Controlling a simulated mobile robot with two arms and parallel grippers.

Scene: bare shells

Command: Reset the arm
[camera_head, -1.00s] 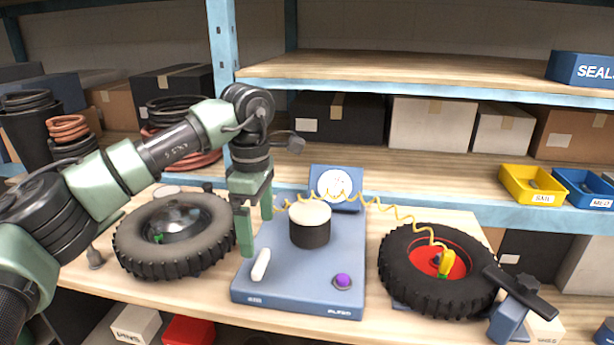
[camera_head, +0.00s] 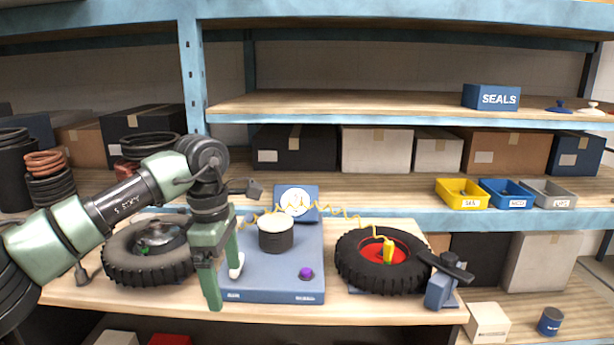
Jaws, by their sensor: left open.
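My left arm comes in from the left, and its green left gripper (camera_head: 223,284) points down with its two fingers apart and nothing between them. It hangs at the left front edge of a blue machine base (camera_head: 264,283), partly in front of a white lever (camera_head: 237,267). I cannot tell whether the fingers touch the base. The base carries a black cylinder with a pale top (camera_head: 276,238), a purple button (camera_head: 306,273) and a dial gauge (camera_head: 296,201) at the back. My right gripper is not in view.
A tyre (camera_head: 130,273) lies behind my left arm. Another tyre with a red hub (camera_head: 350,267) lies right of the base, with a yellow coiled hose (camera_head: 345,213) running to it. Yellow (camera_head: 462,195), blue (camera_head: 507,195) and grey bins stand on the shelf at right.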

